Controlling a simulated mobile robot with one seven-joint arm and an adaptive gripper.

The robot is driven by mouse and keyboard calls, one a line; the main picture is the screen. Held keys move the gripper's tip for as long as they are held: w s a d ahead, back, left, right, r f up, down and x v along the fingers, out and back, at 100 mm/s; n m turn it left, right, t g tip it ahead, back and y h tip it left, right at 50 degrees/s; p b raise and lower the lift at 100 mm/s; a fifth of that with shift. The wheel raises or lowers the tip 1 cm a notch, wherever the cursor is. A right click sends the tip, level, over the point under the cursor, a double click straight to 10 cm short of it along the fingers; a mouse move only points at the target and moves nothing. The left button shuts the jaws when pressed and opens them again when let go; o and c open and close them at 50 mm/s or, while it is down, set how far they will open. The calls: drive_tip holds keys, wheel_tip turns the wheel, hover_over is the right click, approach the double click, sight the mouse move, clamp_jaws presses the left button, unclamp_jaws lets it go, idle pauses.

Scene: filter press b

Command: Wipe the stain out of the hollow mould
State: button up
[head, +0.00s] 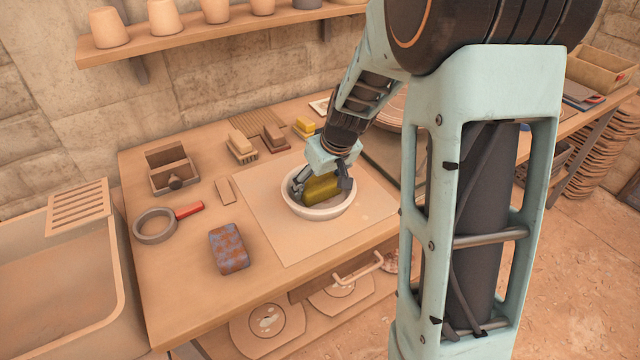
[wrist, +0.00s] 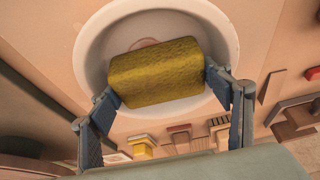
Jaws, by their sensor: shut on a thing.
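The hollow mould (head: 320,211) is a round white bowl on a pale square board on the workbench. My gripper (head: 323,184) is shut on a yellow-green sponge (head: 322,188) and holds it inside the mould's hollow. In the wrist view the sponge (wrist: 157,72) sits between both fingers, over the mould (wrist: 228,40). A small part of a brownish-pink round mark, which looks like the stain (wrist: 146,44), shows past the sponge's edge. The sponge hides the rest of it. I cannot tell whether the sponge touches the mould's floor.
A blue and rust patterned block (head: 229,248), a ring with a red handle (head: 165,222) and a wooden box (head: 172,170) stand left of the board. Brushes (head: 242,147) and a yellow block (head: 304,126) lie behind the mould. A sink (head: 60,270) is at the left.

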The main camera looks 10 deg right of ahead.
drive_tip(key=shift+w+a, duration=0.1)
drive_tip(key=shift+w, duration=0.1)
drive_tip(key=shift+f, duration=0.1)
drive_tip(key=shift+s, duration=0.15)
drive_tip(key=shift+s+d+b, duration=0.2)
drive_tip(key=shift+s+b, duration=0.25)
drive_tip(key=shift+w, duration=0.1)
